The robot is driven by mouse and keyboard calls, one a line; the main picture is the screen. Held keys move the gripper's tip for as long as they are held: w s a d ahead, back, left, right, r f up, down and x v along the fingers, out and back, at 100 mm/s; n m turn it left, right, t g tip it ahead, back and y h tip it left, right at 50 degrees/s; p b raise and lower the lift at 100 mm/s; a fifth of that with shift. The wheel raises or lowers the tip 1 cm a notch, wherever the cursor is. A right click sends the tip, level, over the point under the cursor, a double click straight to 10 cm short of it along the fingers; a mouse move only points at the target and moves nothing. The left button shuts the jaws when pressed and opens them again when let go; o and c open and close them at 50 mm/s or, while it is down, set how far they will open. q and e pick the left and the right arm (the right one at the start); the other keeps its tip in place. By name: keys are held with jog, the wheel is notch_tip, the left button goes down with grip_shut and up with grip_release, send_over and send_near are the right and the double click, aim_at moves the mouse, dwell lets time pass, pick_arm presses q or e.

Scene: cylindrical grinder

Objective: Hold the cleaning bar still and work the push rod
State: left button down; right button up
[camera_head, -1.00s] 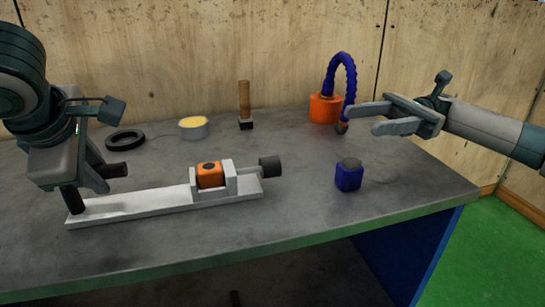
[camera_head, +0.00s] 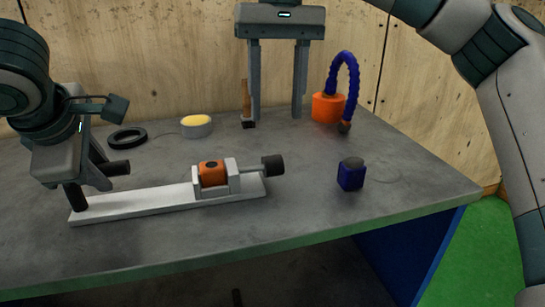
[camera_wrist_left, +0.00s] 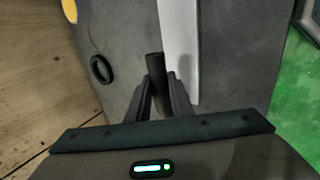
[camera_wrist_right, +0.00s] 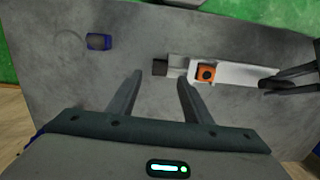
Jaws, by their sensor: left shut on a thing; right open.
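The white cleaning bar (camera_head: 150,204) lies on the grey table. Near its right end a bracket holds an orange block (camera_head: 212,174). The push rod (camera_head: 271,165), with a black knob, sticks out to the right of the bracket. My left gripper (camera_wrist_left: 158,100) is shut on the black handle (camera_wrist_left: 154,67) at the bar's left end. My right gripper (camera_head: 277,115) is open and empty, fingers pointing down, above the table behind the push rod. In the right wrist view the knob (camera_wrist_right: 160,68) shows just beyond the gap between the right fingertips.
A dark blue block (camera_head: 351,176) stands right of the rod. An orange base with a blue hose (camera_head: 327,107) stands at the back right. A hammer (camera_head: 246,105), a yellow-filled tin (camera_head: 197,125) and a black ring (camera_head: 127,138) are at the back. The front table is clear.

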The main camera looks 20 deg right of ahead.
aim_at(273, 156)
jog(key=shift+w+a+r+t, duration=0.2)
jog(key=shift+a+r+t, duration=0.1)
jog(key=shift+r, duration=0.15)
jog(key=shift+f, duration=0.1)
notch_tip(273, 156, down, 12)
jog(key=shift+r, duration=0.1)
dwell(0.6)
